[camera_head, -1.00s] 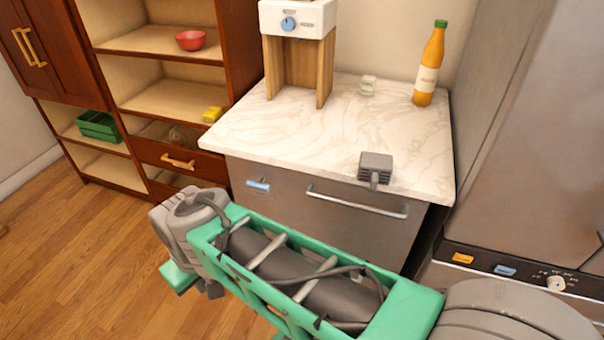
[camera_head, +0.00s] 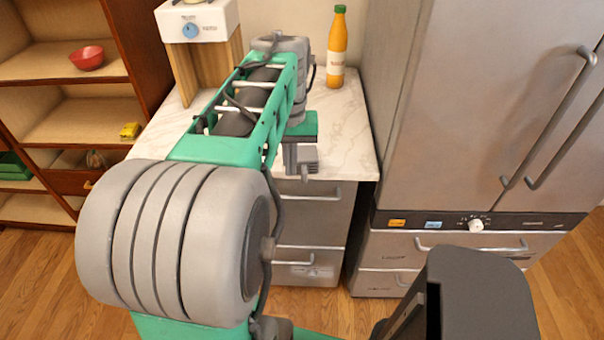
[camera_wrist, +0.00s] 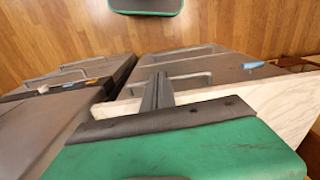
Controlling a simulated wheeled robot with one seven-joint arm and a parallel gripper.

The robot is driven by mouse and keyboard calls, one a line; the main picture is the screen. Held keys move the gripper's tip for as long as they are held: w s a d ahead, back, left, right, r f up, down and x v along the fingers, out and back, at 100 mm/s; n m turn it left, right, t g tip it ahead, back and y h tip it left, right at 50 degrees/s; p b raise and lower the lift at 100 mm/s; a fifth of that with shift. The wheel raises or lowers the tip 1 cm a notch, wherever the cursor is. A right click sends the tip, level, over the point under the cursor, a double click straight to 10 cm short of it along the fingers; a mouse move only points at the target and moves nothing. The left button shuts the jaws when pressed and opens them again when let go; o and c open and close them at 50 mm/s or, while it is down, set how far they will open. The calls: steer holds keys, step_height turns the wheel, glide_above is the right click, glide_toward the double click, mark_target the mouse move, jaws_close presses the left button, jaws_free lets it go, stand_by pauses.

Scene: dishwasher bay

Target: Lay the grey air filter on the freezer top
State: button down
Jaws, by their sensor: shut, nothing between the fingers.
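In the wrist view my gripper (camera_wrist: 157,92) shows as shut dark fingers beyond a green palm, with nothing held; the filter cannot be made out there. No surface can be surely told as the freezer top.
The marble counter (camera_head: 345,125) carries a juice bottle (camera_head: 337,50) at the back and a white-and-wood dispenser (camera_head: 195,25) at the left. A tall steel fridge (camera_head: 450,110) stands at the right.

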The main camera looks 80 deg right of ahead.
mark_target(303, 165)
steer(key=s+d+f+p, duration=0.1)
steer(key=d+f, duration=0.3)
steer(key=f, duration=0.5)
steer(key=shift+s+d+f+m+p, duration=0.2)
steer(key=shift+f+m+p, duration=0.1)
